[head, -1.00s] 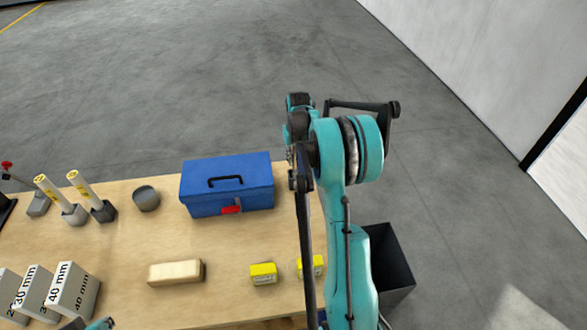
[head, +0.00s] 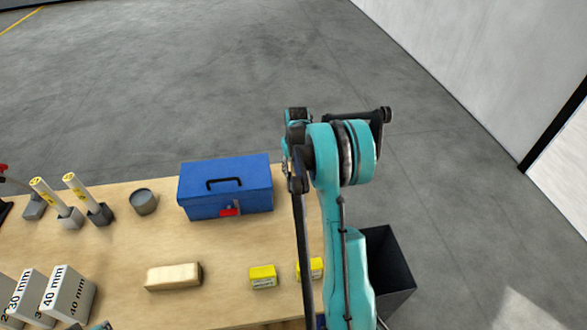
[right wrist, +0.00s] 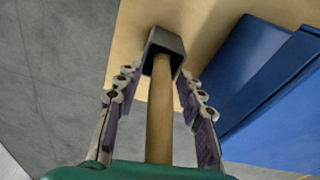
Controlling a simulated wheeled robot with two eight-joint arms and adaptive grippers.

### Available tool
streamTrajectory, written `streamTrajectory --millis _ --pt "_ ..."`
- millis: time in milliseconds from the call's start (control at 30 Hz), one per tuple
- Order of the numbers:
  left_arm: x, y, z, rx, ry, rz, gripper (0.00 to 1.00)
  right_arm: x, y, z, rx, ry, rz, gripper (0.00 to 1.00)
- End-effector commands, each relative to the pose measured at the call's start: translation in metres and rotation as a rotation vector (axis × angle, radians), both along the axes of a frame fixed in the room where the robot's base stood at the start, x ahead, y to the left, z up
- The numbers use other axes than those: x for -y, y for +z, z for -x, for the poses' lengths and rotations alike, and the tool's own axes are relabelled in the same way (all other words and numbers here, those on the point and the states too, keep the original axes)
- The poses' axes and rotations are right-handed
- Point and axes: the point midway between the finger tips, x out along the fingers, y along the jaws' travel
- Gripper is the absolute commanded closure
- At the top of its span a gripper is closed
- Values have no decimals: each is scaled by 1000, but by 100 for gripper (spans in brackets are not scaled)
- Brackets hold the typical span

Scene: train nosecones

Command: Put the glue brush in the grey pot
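The grey pot (head: 143,201) stands upright on the table, left of the blue toolbox. What I take for the glue brush shows as a wooden handle (right wrist: 160,108) in the right wrist view. Its far end meets a dark grey, square block-like holder (right wrist: 166,43). My right gripper (right wrist: 157,88) is open, with one finger on each side of the handle and gaps to it. In the head view the right gripper (head: 288,160) is small and partly hidden beside the toolbox, and the brush cannot be made out. Only a teal sliver of my left arm shows at the bottom edge.
The blue toolbox (head: 226,188) stands close beside the right gripper. A beige block (head: 173,276), yellow boxes (head: 262,277) and grey size-marked blocks (head: 68,295) lie nearer. Marker-like sticks (head: 78,188) stand in holders at left. A black bin (head: 388,262) is beyond the table's right edge.

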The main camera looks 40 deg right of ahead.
Motion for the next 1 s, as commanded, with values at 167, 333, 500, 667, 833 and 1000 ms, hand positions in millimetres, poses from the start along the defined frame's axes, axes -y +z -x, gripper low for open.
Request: streamTrajectory --millis 167,333,500,667,833,1000 --pt "0 3 0 0 0 0 100 0 3 0 0 0 0 62" --pt "0 9 0 0 0 0 100 -1 27 3 0 0 0 62" --pt "0 18 0 0 0 0 100 -3 66 8 0 0 0 62" --pt "0 24 0 0 0 0 100 -4 98 11 0 0 0 62" --pt "0 27 0 0 0 0 100 -5 118 14 0 0 0 62" --pt "0 27 0 0 0 0 100 -23 136 18 17 15 9 62"
